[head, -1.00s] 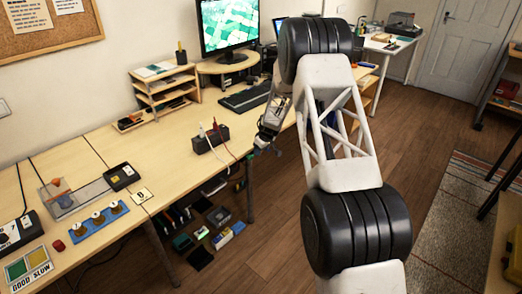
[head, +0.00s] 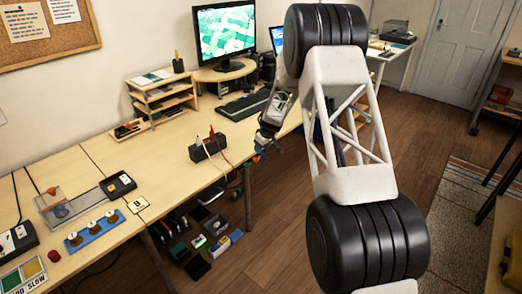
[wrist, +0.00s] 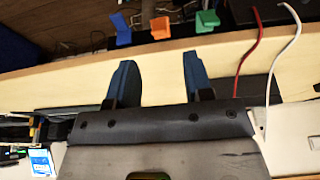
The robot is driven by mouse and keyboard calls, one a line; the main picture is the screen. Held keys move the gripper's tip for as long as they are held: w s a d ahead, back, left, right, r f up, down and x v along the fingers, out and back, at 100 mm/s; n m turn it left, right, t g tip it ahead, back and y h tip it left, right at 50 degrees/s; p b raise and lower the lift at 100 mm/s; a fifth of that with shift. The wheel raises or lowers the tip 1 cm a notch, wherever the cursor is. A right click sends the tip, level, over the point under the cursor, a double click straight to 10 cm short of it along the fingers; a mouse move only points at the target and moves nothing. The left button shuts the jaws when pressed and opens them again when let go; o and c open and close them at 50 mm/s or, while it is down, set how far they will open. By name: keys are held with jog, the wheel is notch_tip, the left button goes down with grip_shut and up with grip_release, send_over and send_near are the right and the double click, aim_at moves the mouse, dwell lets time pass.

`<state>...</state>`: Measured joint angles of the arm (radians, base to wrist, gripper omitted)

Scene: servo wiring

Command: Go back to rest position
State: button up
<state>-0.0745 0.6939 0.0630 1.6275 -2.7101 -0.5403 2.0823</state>
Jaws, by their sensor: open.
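My gripper (head: 262,147) hangs at the front edge of the wooden desk, to the right of a black box (head: 208,147). In the wrist view its two blue fingers (wrist: 157,75) stand apart with nothing between them. A red wire (head: 212,131) and a white wire (head: 198,139) rise from the box. The red wire (wrist: 246,52) and the white wire (wrist: 281,65) also show in the wrist view, to the right of the fingers and apart from them.
The desk (head: 165,165) carries a keyboard (head: 243,104), a monitor (head: 226,32), a shelf organiser (head: 160,95) and a blue strip with knobs (head: 95,231). Several small bins (head: 198,267) sit below it. Open floor (head: 275,225) lies in front.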

jog(key=shift+r, duration=0.1)
dwell(0.3)
jog(key=s+d+r+m+t, duration=0.1)
jog(key=s+d+r+t, duration=0.15)
jog(key=r, duration=0.95)
jog(key=s+d+r+m+t, duration=0.1)
jog(key=s+r+t, duration=0.3)
jog(key=r, duration=0.7)
jog(key=s+d+r+m+t+h, duration=0.1)
jog(key=s+d+r+m+h, duration=0.1)
jog(key=s+d+r, duration=0.4)
jog(key=s+d+r+m+t+h, duration=0.1)
jog(key=s+d+r+m+h, duration=0.15)
jog(key=s+r, duration=0.6)
jog(key=s+d+m+g+h, duration=0.1)
jog(key=s+d+g, duration=0.1)
jog(key=s, duration=1)
jog(key=s+d+m+g+h, duration=0.1)
jog(key=s+d+m+g, duration=0.15)
jog(key=s, duration=0.95)
jog(key=s+a+f+g+y, duration=0.2)
jog(key=s, duration=1)
jog(key=s+a+f+g+y, duration=0.2)
jog(key=s+a, duration=0.1)
jog(key=s, duration=0.9)
jog(key=shift+f+n, duration=0.35)
jog(key=shift+n, duration=0.05)
